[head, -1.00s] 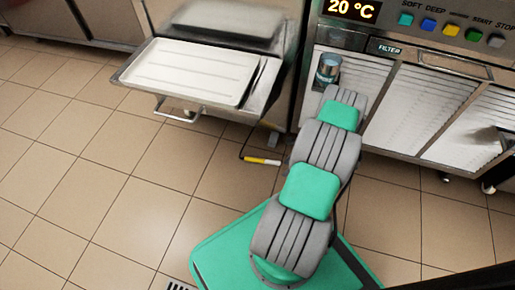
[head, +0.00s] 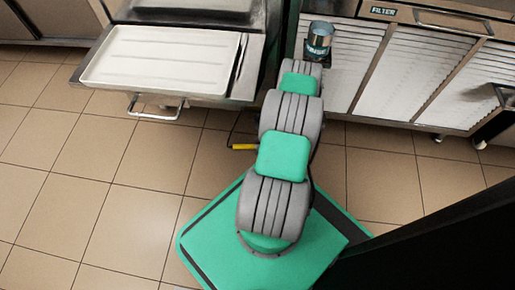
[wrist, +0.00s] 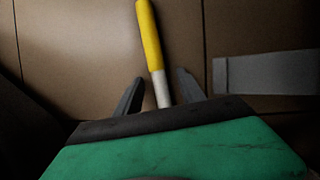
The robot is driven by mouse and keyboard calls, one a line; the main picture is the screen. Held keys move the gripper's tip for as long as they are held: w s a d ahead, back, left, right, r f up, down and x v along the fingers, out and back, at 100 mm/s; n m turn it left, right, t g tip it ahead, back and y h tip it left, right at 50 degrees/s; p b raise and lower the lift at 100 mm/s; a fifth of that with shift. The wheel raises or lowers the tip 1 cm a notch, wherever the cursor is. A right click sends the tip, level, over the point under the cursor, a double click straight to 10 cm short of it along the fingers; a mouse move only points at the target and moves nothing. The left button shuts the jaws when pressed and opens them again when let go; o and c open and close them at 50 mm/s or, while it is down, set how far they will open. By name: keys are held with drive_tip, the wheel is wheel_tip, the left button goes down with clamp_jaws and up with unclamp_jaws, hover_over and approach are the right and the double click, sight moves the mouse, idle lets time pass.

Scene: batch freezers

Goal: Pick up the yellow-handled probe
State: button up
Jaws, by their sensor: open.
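The yellow-handled probe (head: 243,147) lies on the tiled floor, left of my arm in the head view, partly hidden by the arm. In the wrist view the probe (wrist: 150,38) runs from the top edge downward, yellow above and white below. My gripper (wrist: 156,88) is open in the wrist view. The white part of the probe shows between its two dark fingers, with gaps on both sides. I cannot tell how high the fingers are above it. My gripper is hidden behind my arm in the head view.
A steel shelf with a white tray (head: 160,60) and a bar handle (head: 155,112) juts out at upper left. Filter cabinets (head: 430,82) stand at right, with a dark cylinder (head: 319,38) near them. A grey flat bar (wrist: 268,73) lies right of the probe. Floor at left is clear.

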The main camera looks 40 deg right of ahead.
drive_tip(key=shift+r, duration=0.1)
drive_tip(key=shift+c, duration=0.5)
clamp_jaws()
